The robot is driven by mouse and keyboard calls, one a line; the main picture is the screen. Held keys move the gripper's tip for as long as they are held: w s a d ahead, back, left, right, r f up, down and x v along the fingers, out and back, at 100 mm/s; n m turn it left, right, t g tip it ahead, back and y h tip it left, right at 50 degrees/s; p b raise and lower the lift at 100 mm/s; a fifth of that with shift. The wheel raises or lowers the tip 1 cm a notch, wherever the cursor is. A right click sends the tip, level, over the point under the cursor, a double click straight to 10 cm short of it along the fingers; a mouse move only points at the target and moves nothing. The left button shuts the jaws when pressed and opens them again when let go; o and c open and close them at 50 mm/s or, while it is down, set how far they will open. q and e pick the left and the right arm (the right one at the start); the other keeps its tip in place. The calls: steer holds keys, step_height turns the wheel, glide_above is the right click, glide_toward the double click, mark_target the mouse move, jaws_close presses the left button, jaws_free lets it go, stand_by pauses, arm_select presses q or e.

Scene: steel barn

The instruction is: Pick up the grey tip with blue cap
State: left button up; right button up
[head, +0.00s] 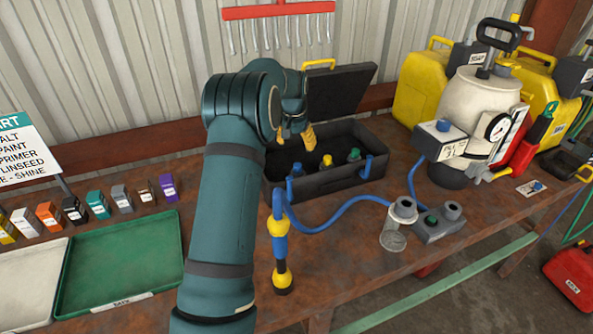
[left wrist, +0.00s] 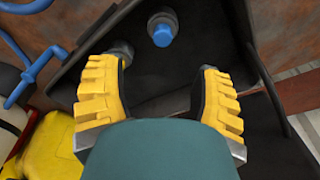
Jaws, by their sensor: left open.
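The grey tip with blue cap (head: 297,171) stands inside the black open case (head: 335,186), at the left of a row with a yellow-topped and a green-topped tip. In the left wrist view, a blue cap on a grey base (left wrist: 162,33) shows at the top, beyond the fingertips. My left gripper (head: 294,134) is over the case, above and behind the blue-capped tip in the head view. Its yellow fingers (left wrist: 160,85) are spread with nothing between them. Another grey part (left wrist: 122,50) shows beside the left-hand fingertip, partly hidden. My right gripper is not in view.
A blue-and-yellow wand (head: 280,245) stands in front of the case, with a blue hose (head: 340,207) running right. A grey block (head: 437,224) and a sprayer tank (head: 470,110) are at right. A green tray (head: 120,265) and small boxes are at left.

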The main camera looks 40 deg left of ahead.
mark_target(297, 165)
arm_select(q)
steer(key=f, duration=0.3)
steer(key=w+f, duration=0.1)
steer(key=f, duration=0.3)
steer(key=a+f, duration=0.1)
steer(key=f, duration=0.3)
steer(key=shift+w, duration=0.35)
jaws_close()
